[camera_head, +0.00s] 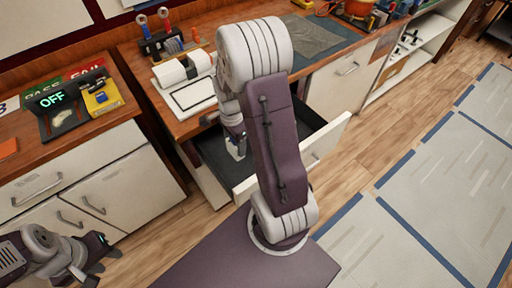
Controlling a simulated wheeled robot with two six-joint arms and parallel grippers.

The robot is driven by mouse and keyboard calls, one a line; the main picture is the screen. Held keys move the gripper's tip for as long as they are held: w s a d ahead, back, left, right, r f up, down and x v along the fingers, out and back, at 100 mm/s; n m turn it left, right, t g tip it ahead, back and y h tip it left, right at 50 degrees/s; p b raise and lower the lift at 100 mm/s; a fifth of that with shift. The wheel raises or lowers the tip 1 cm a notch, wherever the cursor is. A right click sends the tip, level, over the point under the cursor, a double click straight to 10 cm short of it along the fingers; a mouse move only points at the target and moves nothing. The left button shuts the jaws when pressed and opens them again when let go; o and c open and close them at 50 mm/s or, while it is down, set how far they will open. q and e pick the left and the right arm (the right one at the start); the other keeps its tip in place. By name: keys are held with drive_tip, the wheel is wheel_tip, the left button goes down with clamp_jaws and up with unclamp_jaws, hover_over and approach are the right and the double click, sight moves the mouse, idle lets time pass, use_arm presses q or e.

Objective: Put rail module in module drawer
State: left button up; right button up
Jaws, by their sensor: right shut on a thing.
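The module drawer (331,135) is pulled out from the bench cabinet in the middle, its dark inside partly hidden behind my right arm. My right gripper (236,150) points down over the left part of the drawer's inside. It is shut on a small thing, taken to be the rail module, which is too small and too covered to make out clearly. I cannot tell whether it touches the drawer floor. My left gripper (104,262) is open and empty, low at the bottom left, in front of the left cabinet and away from the drawer.
A white framed panel (193,96) and white rolls lie on the bench above the drawer. A tool rack (160,40) stands behind. Open floor with blue-edged mats lies to the right.

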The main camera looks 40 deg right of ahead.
drive_tip(key=shift+d+f, duration=0.15)
drive_tip(key=shift+f, duration=0.05)
wheel_tip(320, 180, down, 5)
drive_tip(key=shift+s+f+b, duration=0.1)
drive_tip(key=shift+f+b, duration=0.1)
drive_tip(key=shift+b, duration=0.55)
drive_tip(key=shift+f, duration=0.4)
wheel_tip(320, 180, down, 3)
drive_tip(key=shift+f+b, duration=0.15)
drive_tip(key=shift+b, duration=0.4)
drive_tip(key=shift+f, duration=0.25)
drive_tip(key=shift+r, duration=0.1)
